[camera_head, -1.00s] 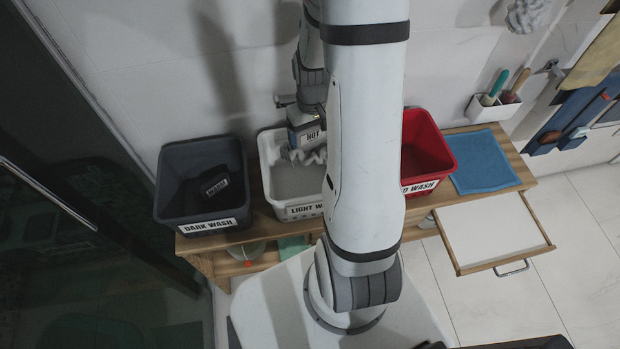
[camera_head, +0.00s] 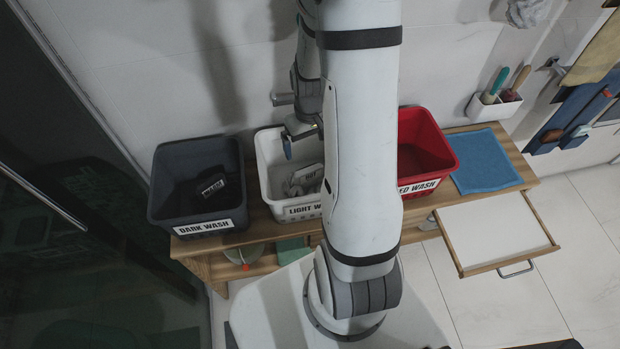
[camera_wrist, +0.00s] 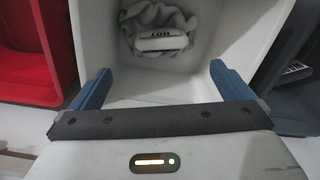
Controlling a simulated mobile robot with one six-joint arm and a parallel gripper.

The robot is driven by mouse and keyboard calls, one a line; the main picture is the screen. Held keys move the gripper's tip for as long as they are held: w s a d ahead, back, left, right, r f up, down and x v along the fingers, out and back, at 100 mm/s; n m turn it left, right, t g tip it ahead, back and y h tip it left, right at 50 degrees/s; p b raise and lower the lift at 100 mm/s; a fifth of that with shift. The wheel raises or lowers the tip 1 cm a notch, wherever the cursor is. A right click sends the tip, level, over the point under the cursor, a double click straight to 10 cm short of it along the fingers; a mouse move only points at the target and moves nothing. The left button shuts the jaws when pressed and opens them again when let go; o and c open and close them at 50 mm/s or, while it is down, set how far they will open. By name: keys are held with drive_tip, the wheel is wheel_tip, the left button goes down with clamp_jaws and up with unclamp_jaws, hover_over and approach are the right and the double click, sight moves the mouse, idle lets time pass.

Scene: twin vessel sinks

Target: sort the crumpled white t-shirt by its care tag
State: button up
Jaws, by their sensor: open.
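The crumpled white t-shirt (camera_wrist: 160,24) lies in the bottom of the white bin (camera_head: 264,150) labelled "LIGHT W...", the rest of that label being hidden by my arm. Its pale care tag (camera_wrist: 160,42) shows lettering that reads "HOT"; the t-shirt also shows in the head view (camera_head: 300,183). My gripper (camera_wrist: 160,90) is open and empty, with its blue fingers spread above the white bin, apart from the t-shirt. In the head view, my gripper (camera_head: 300,143) is partly hidden behind my arm.
The dark bin (camera_head: 162,190), labelled "DARK WASH", stands left and holds a dark item (camera_head: 210,187). The red bin (camera_head: 445,140) stands right. A blue cloth (camera_head: 485,160) lies on the wooden bench (camera_head: 520,160). A drawer or tray (camera_head: 497,230) sticks out in front.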

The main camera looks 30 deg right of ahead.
wheel_tip(320, 180, up, 8)
idle(0.5)
drive_tip(key=shift+f, duration=0.15)
